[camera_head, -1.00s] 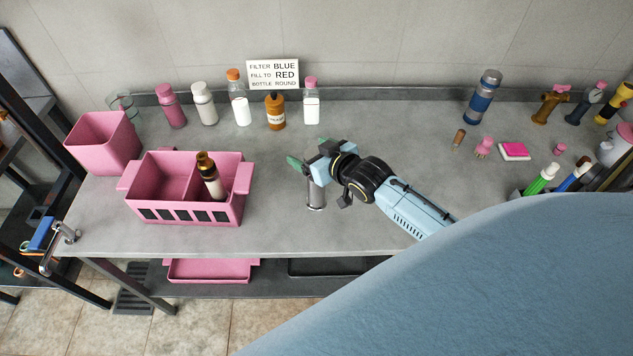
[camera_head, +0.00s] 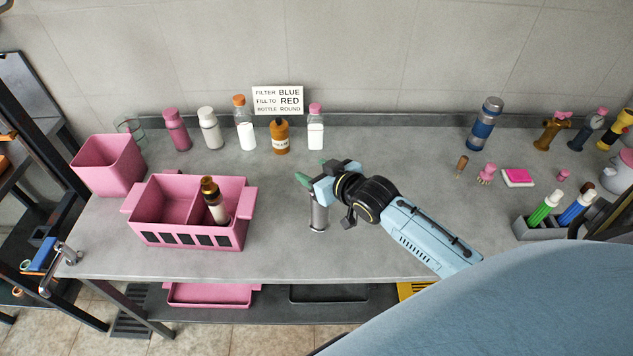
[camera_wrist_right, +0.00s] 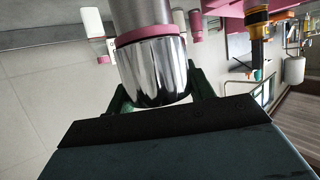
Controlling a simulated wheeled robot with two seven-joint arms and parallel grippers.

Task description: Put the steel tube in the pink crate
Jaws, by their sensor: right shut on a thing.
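The steel tube (camera_head: 318,216) is upright over the middle of the bench, to the right of the pink crate. My right gripper (camera_head: 317,184) is shut on its upper part. In the right wrist view the shiny steel tube (camera_wrist_right: 155,72), with a pink band, sits between the green fingers. I cannot tell if its foot touches the bench. The pink crate (camera_head: 190,239) has two compartments and side handles. A brown-capped bottle (camera_head: 216,203) leans in its right compartment; the left compartment looks empty. My left gripper is not in view.
A pink bin (camera_head: 107,166) stands behind the crate at left. Several bottles and a sign (camera_head: 278,99) line the back. A blue flask (camera_head: 485,124) and small tools stand at right. The bench between crate and tube is clear.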

